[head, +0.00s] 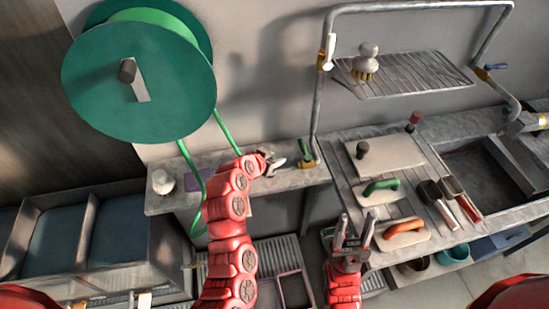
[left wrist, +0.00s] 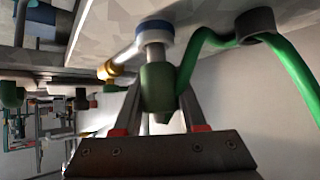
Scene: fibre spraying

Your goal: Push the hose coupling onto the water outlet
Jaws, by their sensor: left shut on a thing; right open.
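In the left wrist view a green hose coupling (left wrist: 158,88) sits between the fingers of my left gripper (left wrist: 159,100), which is shut on it. A grey metal stub (left wrist: 153,53) lines up with the coupling and runs to a blue-and-white ring (left wrist: 153,32), apparently the water outlet. Whether the stub is inside the coupling or only touches it, I cannot tell. A green hose (left wrist: 194,62) runs off its side. In the head view my left gripper (head: 272,160) is over the grey ledge and hides the coupling. My right gripper (head: 356,222) is open and empty.
A green hose reel (head: 140,80) hangs on the wall at the left. A valve with a green handle (head: 305,152) stands by the pipe frame (head: 316,120). A white-knobbed item (head: 162,182) stands on the ledge.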

